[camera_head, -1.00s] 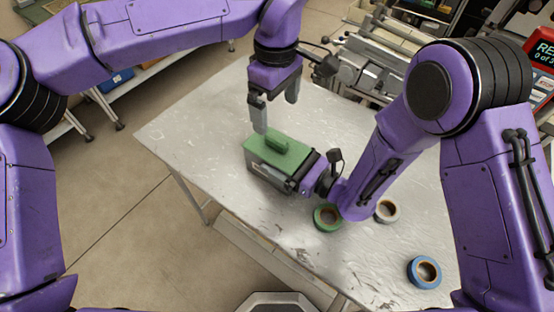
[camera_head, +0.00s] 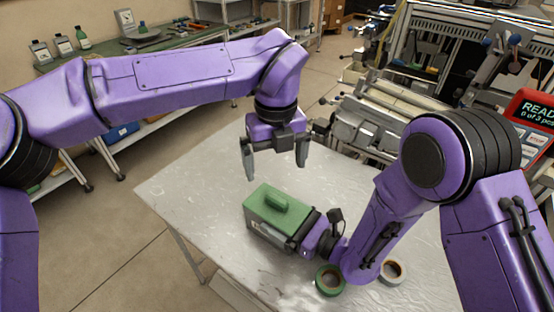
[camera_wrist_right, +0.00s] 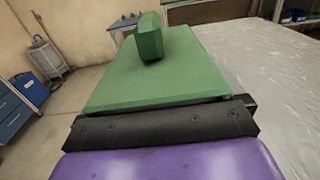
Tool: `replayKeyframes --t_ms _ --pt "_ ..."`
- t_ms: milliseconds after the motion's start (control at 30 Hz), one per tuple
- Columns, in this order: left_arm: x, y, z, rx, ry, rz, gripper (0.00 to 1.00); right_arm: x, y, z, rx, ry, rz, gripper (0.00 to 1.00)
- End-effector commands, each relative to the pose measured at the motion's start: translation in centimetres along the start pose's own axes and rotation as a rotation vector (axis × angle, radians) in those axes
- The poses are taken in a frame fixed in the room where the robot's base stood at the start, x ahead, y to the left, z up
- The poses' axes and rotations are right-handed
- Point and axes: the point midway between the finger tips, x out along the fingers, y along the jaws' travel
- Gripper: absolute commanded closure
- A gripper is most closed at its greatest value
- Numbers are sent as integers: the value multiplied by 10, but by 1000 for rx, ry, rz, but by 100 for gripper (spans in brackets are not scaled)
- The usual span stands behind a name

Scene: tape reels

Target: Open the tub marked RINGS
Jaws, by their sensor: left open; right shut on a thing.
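The tub (camera_head: 262,232) stands on the metal table, a grey box with a green lid (camera_head: 263,208) on top. The lid has a raised green handle (camera_head: 276,203), and it also fills the middle of the right wrist view (camera_wrist_right: 150,80). No RINGS marking is readable. My right gripper (camera_head: 296,240) is at the tub's right end, shut on the tub; its fingers are mostly hidden. My left gripper (camera_head: 275,160) is open and empty, pointing down above the tub's far side, clear of the handle.
A green tape reel (camera_head: 330,280) and a pale tape reel (camera_head: 393,271) lie by my right forearm. A machine (camera_head: 375,120) stands behind the table, with a red display (camera_head: 535,118) at right. The table's left part is clear.

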Motion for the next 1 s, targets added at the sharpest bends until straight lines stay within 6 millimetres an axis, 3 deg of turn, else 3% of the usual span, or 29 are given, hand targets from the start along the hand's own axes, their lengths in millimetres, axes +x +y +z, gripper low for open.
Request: replayKeyframes --t_ms 100,300,467,800,1000 --pt "0 -1 -1 -286 7 -4 0 0 0 0 0 0 0 60" --pt "0 -2 -1 -563 10 -6 0 0 0 0 0 0 0 60" --pt "12 -1 -1 -602 10 -4 0 0 0 0 0 0 0 60" --pt "86 -2 -2 -598 11 -3 0 0 0 0 0 0 0 60" --pt "114 -2 -2 -598 10 -5 0 0 0 0 0 0 0 60"
